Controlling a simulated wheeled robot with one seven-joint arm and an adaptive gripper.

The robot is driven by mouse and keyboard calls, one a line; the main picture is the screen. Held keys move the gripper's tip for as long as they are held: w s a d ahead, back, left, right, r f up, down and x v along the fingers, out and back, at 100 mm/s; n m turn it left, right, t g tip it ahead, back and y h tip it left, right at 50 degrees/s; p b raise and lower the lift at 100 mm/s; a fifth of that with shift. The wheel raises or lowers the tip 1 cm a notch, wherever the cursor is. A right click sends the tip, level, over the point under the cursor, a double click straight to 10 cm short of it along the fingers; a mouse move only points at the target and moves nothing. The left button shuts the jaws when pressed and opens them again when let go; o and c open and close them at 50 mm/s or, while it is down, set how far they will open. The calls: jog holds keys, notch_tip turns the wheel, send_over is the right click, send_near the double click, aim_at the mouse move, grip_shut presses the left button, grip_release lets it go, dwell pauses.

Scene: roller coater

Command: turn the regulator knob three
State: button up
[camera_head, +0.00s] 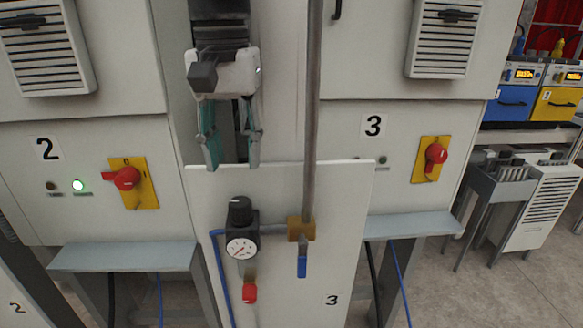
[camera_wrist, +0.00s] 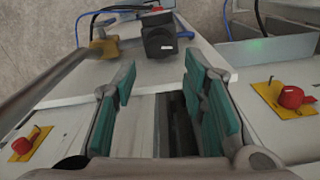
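The regulator knob (camera_head: 239,210) is a black knob on top of a black regulator body with a round white gauge (camera_head: 241,247). It is mounted on a white panel (camera_head: 345,200) marked 3. In the wrist view the black regulator knob (camera_wrist: 158,40) shows at top centre, beyond my fingertips. My gripper (camera_head: 230,166) points down above and slightly left of the knob in the head view, apart from it. Its two teal-padded fingers are spread, with nothing between them; they also show in the wrist view (camera_wrist: 160,80).
A vertical grey pipe (camera_head: 311,120) runs right of my gripper to a brass valve (camera_head: 301,229) with a blue lever (camera_head: 302,266). Red switches on yellow plates sit left (camera_head: 127,178) and right (camera_head: 436,154). A blue hose (camera_head: 219,270) leaves the regulator's left.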

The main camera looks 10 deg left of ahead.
aim_at(240, 201)
notch_tip(240, 201, down, 10)
jog(key=shift+r+p, duration=0.1)
jog(key=shift+p, duration=0.25)
jog(key=c, duration=0.9)
